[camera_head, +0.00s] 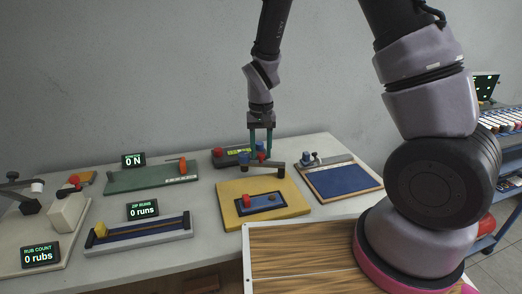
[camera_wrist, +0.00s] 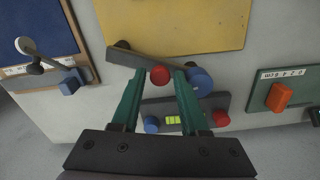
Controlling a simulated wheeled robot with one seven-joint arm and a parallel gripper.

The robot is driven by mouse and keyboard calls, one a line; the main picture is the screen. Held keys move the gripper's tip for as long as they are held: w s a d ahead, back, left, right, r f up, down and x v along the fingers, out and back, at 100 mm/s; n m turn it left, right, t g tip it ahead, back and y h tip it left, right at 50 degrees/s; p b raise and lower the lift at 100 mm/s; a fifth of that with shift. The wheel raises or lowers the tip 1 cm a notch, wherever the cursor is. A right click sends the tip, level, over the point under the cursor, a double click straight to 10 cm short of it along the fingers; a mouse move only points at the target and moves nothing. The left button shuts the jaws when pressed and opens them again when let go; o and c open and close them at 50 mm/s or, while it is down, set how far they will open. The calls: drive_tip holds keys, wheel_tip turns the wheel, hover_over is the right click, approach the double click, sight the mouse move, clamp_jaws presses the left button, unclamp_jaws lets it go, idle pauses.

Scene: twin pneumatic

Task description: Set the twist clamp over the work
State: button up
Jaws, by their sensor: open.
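The twist clamp's grey arm (camera_head: 262,166) lies along the back edge of a yellow board (camera_head: 288,205). A blue cylinder stands at its left end, and a red knob (camera_wrist: 159,76) sits on the arm. A blue plate (camera_head: 255,204) with a red block and a dark spot lies on the board's front part, clear of the arm. My gripper (camera_head: 260,152) is open and points down over the arm. In the wrist view its fingertips (camera_wrist: 159,73) appear on either side of the red knob; I cannot tell whether they touch it.
A dark device (camera_wrist: 187,111) with blue and red knobs and a lit strip stands behind the clamp. A blue-topped board (camera_head: 340,182) is to the right. A green board (camera_head: 150,178) and a slider fixture (camera_head: 140,236) are to the left. A wooden panel (camera_head: 300,255) is in front.

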clamp_jaws()
idle(1.4)
